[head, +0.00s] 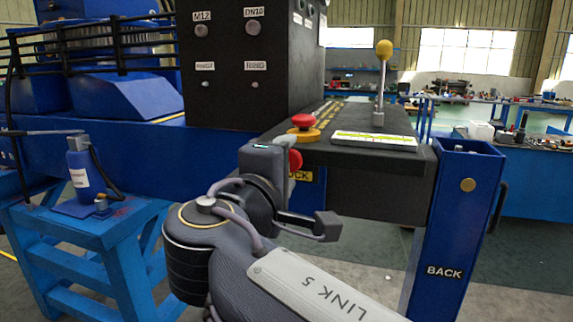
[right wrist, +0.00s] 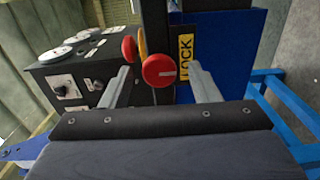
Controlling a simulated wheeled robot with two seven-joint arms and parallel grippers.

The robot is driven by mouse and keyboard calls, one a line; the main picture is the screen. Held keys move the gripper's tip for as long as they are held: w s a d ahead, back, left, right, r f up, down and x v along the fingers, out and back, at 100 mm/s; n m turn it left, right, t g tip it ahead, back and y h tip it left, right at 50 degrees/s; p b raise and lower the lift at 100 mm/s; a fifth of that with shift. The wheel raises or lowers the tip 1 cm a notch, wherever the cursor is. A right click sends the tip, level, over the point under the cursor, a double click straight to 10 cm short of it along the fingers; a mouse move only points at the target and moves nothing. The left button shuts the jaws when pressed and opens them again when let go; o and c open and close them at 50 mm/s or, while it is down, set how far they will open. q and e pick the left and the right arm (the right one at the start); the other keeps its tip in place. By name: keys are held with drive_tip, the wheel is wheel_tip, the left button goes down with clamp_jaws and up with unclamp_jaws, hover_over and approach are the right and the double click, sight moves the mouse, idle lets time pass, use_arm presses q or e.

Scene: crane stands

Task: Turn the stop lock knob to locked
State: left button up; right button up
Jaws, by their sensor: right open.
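The stop lock knob (right wrist: 158,70) is a round red knob with a short white line on its face, lying nearly level in the right wrist view. It is on the dark front of the console, beside a yellow LOCK label (right wrist: 186,55). In the head view the knob (head: 295,159) shows only in part behind my right gripper (head: 284,172). My right gripper is open, with one finger on each side of the knob in the right wrist view. I cannot tell whether either finger touches it. My left gripper is not in view.
A red mushroom button on a yellow base (head: 303,128) sits on the console top close above. A yellow-tipped lever (head: 382,80) stands farther right. A blue post marked BACK (head: 455,225) is at right; a blue stand (head: 90,235) is at left.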

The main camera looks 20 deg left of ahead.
drive_tip(key=s, duration=0.7)
drive_tip(key=shift+a, duration=0.15)
drive_tip(key=w+d+f+m+g+h, duration=0.1)
drive_tip(key=w+d+f+g, duration=0.1)
drive_tip(key=w+d+f, duration=0.3)
drive_tip(key=w+d+f+m+g+h, duration=0.1)
drive_tip(key=w+d+f+m+g, duration=0.15)
drive_tip(key=d, duration=0.55)
drive_tip(key=s+d+f+m+g+y, duration=0.1)
drive_tip(key=d+f+m+g, duration=0.15)
drive_tip(key=d+f, duration=0.45)
drive_tip(key=s+d+f+m+g, duration=0.1)
drive_tip(key=s+d+f+g, duration=0.15)
drive_tip(key=d+f, duration=0.4)
drive_tip(key=s+d+f+m+g+y, duration=0.1)
drive_tip(key=s+d+f+m+y, duration=0.25)
drive_tip(key=s+f+m, duration=0.35)
drive_tip(key=s+d+f+m+g+y, duration=0.2)
drive_tip(key=s+d+f+m, duration=0.3)
drive_tip(key=s, duration=0.5)
wheel_tip(320, 180, up, 17)
drive_tip(key=p, duration=1.8)
drive_tip(key=shift+w+a+r+p, duration=0.15)
drive_tip(key=shift+w+a+p, duration=0.05)
drive_tip(key=shift+a+p, duration=0.2)
